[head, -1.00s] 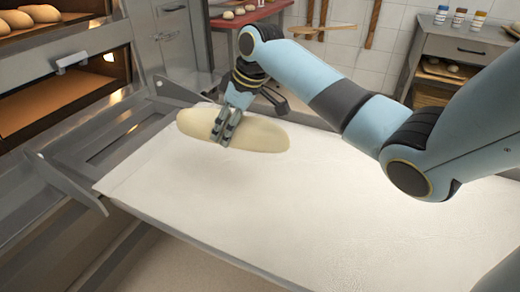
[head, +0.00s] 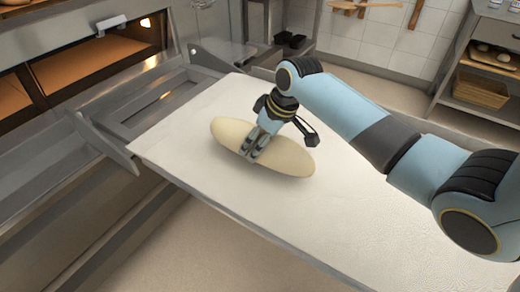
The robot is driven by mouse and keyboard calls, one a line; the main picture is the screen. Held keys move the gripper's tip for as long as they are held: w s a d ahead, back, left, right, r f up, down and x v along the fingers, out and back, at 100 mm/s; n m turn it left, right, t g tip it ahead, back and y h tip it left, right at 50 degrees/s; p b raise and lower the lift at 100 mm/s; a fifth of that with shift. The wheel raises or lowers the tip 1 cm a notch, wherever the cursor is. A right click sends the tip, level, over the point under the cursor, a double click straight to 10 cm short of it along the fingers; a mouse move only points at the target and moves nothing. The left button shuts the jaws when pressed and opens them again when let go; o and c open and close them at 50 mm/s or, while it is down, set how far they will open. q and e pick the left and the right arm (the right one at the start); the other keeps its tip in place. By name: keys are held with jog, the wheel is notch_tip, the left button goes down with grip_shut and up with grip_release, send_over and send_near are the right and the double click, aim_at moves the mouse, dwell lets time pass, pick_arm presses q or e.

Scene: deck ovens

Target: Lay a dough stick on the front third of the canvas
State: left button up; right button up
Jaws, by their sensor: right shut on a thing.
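A pale, elongated dough stick (head: 290,162) is in the head view, over the far left part of the white canvas (head: 330,222). My right gripper (head: 252,150) is shut on the middle of the dough stick from above. The stick lies slanted, its left end farther up in the picture than its right end. I cannot tell whether its underside touches the canvas. The gripper hides a narrow band of the stick's middle. My left gripper is not in the view.
The canvas lies on a metal-edged loader beside the deck oven (head: 95,60) at left, whose opening glows. A metal bracket (head: 105,140) stands at the canvas's left corner. A shelf with a basket (head: 482,90) stands at far right. The near canvas is clear.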

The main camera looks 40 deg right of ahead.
aim_at(276, 140)
jog(key=shift+f, duration=1.55)
jog(key=shift+f+b, duration=0.1)
jog(key=shift+b, duration=0.2)
jog(key=o, duration=1.6)
jog(key=shift+c, duration=0.2)
jog(key=p+v, duration=0.2)
jog(key=v, duration=0.9)
jog(key=shift+r+p, duration=0.3)
jog(key=shift+p, duration=0.1)
jog(key=shift+s+r, duration=0.2)
jog(key=shift+r, duration=0.1)
jog(key=shift+f, duration=0.1)
